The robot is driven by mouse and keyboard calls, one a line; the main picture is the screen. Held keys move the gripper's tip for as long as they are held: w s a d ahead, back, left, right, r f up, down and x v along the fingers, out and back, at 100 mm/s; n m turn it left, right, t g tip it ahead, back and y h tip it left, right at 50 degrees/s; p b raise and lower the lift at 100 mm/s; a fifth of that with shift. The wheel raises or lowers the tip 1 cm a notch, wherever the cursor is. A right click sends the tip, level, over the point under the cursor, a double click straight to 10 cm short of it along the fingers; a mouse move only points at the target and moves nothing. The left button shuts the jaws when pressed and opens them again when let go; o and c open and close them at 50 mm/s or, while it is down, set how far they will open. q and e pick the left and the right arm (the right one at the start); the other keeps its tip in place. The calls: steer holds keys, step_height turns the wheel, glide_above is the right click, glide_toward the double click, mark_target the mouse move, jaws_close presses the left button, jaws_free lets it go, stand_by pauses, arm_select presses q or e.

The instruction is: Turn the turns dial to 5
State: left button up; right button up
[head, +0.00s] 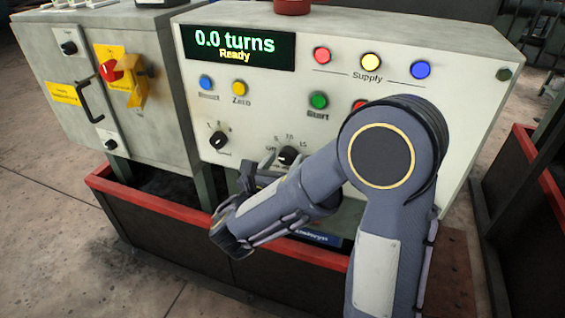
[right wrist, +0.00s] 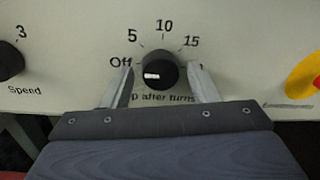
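The turns dial is a black round knob (right wrist: 160,68) on the pale panel, seen in the right wrist view with the marks Off, 5, 10 and 15 around it. Its white mark sits on the left side, toward Off. In the head view the dial (head: 288,156) shows just beyond my right gripper (head: 262,170). In the right wrist view my right gripper (right wrist: 161,72) is open, one finger on each side of the dial with gaps between. Whether the fingertips reach around the knob's depth I cannot tell. My left gripper is not in view.
The display (head: 238,47) reads 0.0 turns, Ready. The Speed knob (head: 219,140) is left of the dial. A green Start button (head: 318,100) is above it. A yellow-and-red part (right wrist: 303,76) is at the right. A red-rimmed trough (head: 310,255) runs below the panel.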

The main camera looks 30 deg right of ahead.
steer(key=c, duration=0.8)
steer(key=m+b, duration=0.2)
steer(key=m, duration=0.2)
steer(key=shift+f+m, duration=0.1)
steer(key=shift+m, duration=0.2)
steer(key=shift+m+y+b, duration=0.3)
steer(key=shift+m+b, duration=1.1)
steer(key=shift+m, duration=0.5)
steer(key=o, duration=1)
